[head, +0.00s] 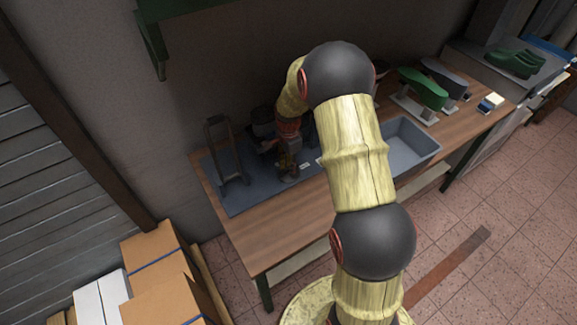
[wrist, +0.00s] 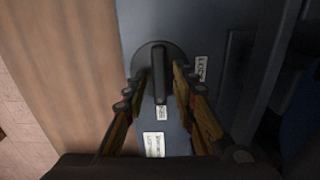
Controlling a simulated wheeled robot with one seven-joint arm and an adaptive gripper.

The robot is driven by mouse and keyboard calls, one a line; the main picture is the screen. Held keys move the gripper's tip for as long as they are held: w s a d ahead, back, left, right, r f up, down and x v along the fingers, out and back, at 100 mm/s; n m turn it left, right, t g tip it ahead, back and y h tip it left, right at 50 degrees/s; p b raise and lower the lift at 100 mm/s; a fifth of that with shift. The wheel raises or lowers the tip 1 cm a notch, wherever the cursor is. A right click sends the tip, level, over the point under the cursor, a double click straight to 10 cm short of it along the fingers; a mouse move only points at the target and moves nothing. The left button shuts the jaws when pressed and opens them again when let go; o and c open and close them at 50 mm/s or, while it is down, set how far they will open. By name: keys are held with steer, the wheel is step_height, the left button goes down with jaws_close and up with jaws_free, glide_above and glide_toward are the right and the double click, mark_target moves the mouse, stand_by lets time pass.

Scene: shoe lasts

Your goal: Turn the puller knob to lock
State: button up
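The puller knob (wrist: 158,66) is a dark round base with a raised bar handle, seen in the wrist view on a blue-grey plate. The bar runs nearly straight up and down in the picture, its lower end towards a small white label (wrist: 161,112). Another label (wrist: 202,68), which seems to read LOCK, sits to the knob's right. My gripper (wrist: 160,84) is open, one finger on each side of the bar, with gaps visible between bar and fingers. In the head view my gripper (head: 288,168) is low over the blue-grey plate (head: 240,197); the knob is hidden there.
A dark upright frame (head: 226,155) stands left of my gripper. A grey bin (head: 415,140) and a green shoe last (head: 424,88) on a stand are to the right on the wooden bench (head: 285,230). Cardboard boxes (head: 160,265) stand at lower left.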

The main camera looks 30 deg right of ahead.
steer(key=c, duration=0.6)
jaws_close()
steer(key=n+p, duration=0.1)
steer(key=n, duration=0.2)
steer(key=shift+n, duration=0.4)
steer(key=n+p, duration=0.1)
steer(key=n, duration=0.2)
steer(key=shift+n, duration=0.3)
steer(key=n+p, duration=0.1)
steer(key=n, duration=0.4)
steer(key=shift+n+p, duration=0.35)
steer(key=shift+n, duration=2.45)
